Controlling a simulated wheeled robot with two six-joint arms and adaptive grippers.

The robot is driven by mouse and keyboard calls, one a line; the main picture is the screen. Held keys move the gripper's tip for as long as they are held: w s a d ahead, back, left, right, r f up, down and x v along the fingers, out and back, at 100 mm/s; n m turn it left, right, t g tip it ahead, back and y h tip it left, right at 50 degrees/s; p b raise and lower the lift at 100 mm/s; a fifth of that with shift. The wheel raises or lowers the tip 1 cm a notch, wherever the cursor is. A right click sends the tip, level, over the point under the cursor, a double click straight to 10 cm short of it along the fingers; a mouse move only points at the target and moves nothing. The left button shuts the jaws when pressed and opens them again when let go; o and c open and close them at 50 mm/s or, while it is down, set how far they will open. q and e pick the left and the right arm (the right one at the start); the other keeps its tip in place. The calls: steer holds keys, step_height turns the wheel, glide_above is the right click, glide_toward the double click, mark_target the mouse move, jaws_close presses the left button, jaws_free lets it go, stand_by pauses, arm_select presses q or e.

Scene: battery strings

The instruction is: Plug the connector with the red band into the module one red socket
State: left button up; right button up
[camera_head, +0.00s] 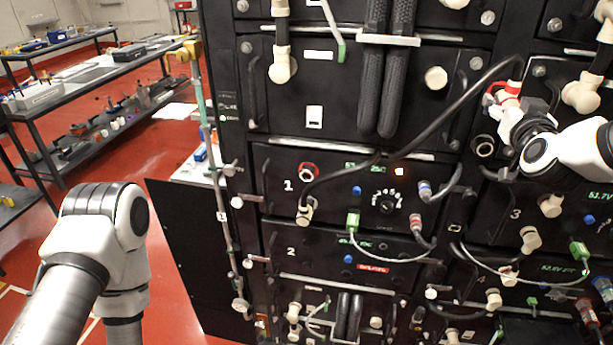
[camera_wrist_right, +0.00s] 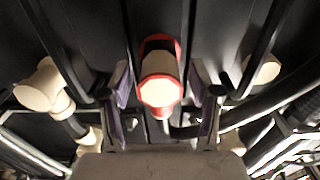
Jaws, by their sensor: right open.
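The connector with the red band (camera_head: 508,93) is a cream plug with a black cable, at the upper right of the rack in the head view. In the right wrist view the same connector (camera_wrist_right: 160,82) is in the middle, its cream end and red band facing the camera. My right gripper (camera_head: 516,112) is at the connector. Its fingers (camera_wrist_right: 160,98) are open on either side of it, with gaps showing. The red socket of module one (camera_head: 308,171) is a red ring right of the printed "1", and it looks empty. My left gripper is out of view.
The black cable (camera_head: 440,118) runs from the connector down to a cream plug (camera_head: 304,214) below the red socket. Module two (camera_head: 330,255) lies under module one. Cream plugs and handles stick out around my right gripper. Benches (camera_head: 90,75) stand at the left.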

steer(key=shift+c, duration=0.3)
jaws_close()
steer(key=shift+s, duration=0.1)
steer(key=shift+s+f, duration=0.1)
steer(key=shift+s, duration=0.05)
steer(key=shift+s+a, duration=0.1)
steer(key=shift+s, duration=0.1)
steer(key=shift+b+v, duration=0.3)
steer(key=shift+v, duration=0.45)
steer(key=shift+s+a, duration=0.15)
steer(key=shift+s, duration=0.5)
